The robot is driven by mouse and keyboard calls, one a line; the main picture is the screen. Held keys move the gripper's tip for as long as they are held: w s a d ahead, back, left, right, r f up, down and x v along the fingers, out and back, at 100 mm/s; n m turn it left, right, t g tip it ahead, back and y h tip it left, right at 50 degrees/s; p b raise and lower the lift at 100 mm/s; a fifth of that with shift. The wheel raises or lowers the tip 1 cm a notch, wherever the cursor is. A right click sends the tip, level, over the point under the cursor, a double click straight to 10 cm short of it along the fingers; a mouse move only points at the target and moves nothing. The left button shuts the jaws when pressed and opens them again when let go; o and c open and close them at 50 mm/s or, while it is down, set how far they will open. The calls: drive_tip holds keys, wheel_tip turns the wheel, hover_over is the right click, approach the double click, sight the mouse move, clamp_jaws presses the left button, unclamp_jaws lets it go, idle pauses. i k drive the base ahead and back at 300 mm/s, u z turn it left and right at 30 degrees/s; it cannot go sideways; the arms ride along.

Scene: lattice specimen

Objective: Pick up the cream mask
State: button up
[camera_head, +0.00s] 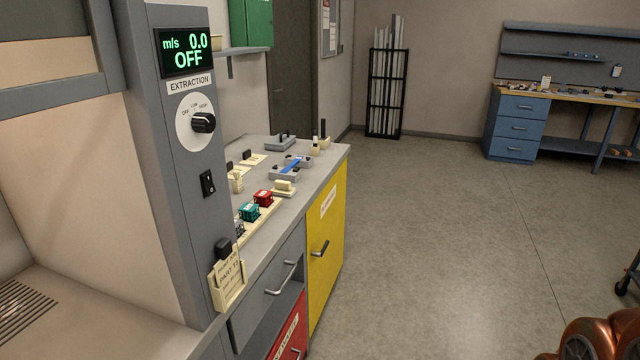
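No object is clearly readable as a cream mask. Several small cream pieces are on the grey bench top (311,169). One cream block (284,188) sits near the bench's right edge, beside a red lattice block (263,198). Another cream piece (236,182) stands by the grey post, and a flat cream piece (252,160) lies farther back. A cream holder with a printed card (228,287) is on the post's lower front. These are too small or partly hidden to tell which is the mask. My gripper is not in view.
A teal lattice block (249,211) sits by the red one. The extraction hood's grey post (180,160), its display reading OFF, hides part of the bench. A yellow cabinet door (328,240) is below. Open floor (440,220) lies right, toward a blue drawer unit (517,126).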

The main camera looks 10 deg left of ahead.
sight(237, 183)
drive_tip(key=u, duration=0.1)
drive_tip(key=k, duration=0.2)
drive_tip(key=z, duration=0.3)
drive_tip(key=i, duration=1.7)
drive_tip(key=u, duration=1.25)
drive_tip(key=i, duration=1)
drive_tip(key=u, duration=1.5)
drive_tip(key=i, duration=0.4)
drive_tip(key=u, duration=0.35)
